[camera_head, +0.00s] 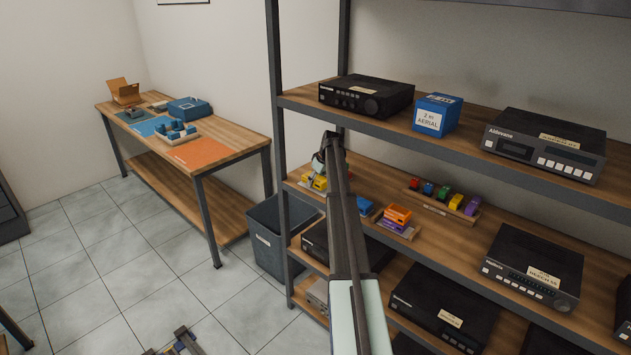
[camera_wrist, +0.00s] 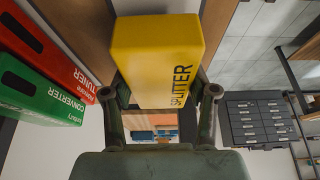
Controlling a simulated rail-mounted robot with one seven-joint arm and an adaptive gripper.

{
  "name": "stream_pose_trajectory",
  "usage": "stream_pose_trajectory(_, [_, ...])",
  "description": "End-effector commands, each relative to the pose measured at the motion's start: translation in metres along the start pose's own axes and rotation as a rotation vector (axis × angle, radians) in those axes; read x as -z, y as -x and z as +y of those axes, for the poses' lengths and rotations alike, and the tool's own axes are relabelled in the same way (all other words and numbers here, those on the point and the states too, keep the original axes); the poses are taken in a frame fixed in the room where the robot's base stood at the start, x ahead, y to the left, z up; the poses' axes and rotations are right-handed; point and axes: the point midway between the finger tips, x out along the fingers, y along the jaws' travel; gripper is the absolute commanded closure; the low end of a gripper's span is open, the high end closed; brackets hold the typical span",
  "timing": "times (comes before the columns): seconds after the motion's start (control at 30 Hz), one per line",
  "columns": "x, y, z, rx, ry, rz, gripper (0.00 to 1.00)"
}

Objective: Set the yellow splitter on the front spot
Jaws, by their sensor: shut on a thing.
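The yellow splitter (camera_wrist: 155,55) fills the upper middle of the wrist view, with "SPLITTER" lettered along its right side. My gripper (camera_wrist: 162,97) is shut on it, one finger at each side. In the head view my gripper (camera_head: 322,163) is at the left end of the middle shelf, partly hidden by my arm, with yellow (camera_head: 319,183) showing just below it. I cannot tell whether the splitter touches the shelf. The front spot cannot be made out in either view.
A red tuner (camera_wrist: 52,48) and a green converter (camera_wrist: 38,98) are left of the splitter in the wrist view. On the middle shelf (camera_head: 455,235) stand a blue block (camera_head: 366,205), an orange piece (camera_head: 397,213) and a rack of coloured blocks. A workbench (camera_head: 225,148) is at left.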

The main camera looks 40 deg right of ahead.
Motion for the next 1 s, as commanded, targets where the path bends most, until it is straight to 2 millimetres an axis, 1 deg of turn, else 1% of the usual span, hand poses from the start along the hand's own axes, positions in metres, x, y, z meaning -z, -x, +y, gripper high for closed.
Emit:
stream_pose_trajectory(0.47, [0.0001, 0.0002, 0.0000, 0.000, 0.000, 0.001, 0.84])
stream_pose_trajectory(1.0, [-0.0025, -0.0062, 0.0001, 0.000, 0.000, 0.001, 0.84])
